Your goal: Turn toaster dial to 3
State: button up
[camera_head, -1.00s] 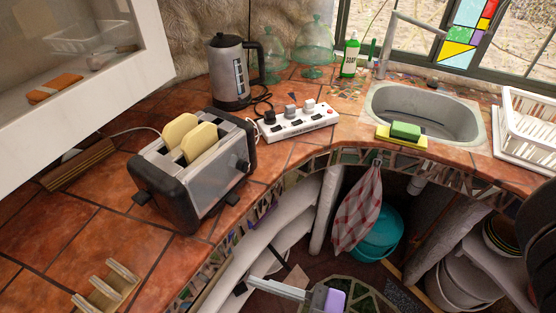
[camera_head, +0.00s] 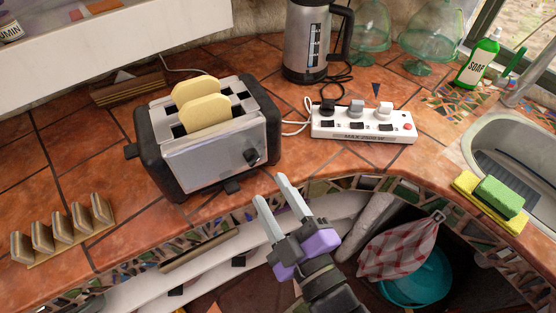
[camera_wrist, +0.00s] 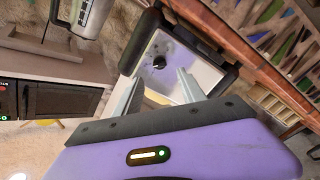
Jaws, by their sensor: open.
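The toaster (camera_head: 205,163) stands on the tiled counter, chrome with black ends, with two bread slices (camera_head: 204,103) in its slots. Its black dial (camera_head: 251,155) sits on the front face towards the right; its setting is too small to read. My gripper (camera_head: 278,202) is open and empty, in front of the counter edge, just below and right of the dial and apart from it. In the wrist view the dial (camera_wrist: 159,62) shows ahead, between and beyond the two open fingers (camera_wrist: 158,88).
A white power strip (camera_head: 362,124) with plugs lies right of the toaster, with a kettle (camera_head: 308,45) behind it. A wooden rack (camera_head: 62,231) is on the left. The mosaic counter edge (camera_head: 340,183) runs close behind my fingers. A sink (camera_head: 510,150) is at the right.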

aim_at(254, 163)
jog(key=shift+p+x, duration=0.7)
jog(key=shift+x, duration=3.1)
grip_shut()
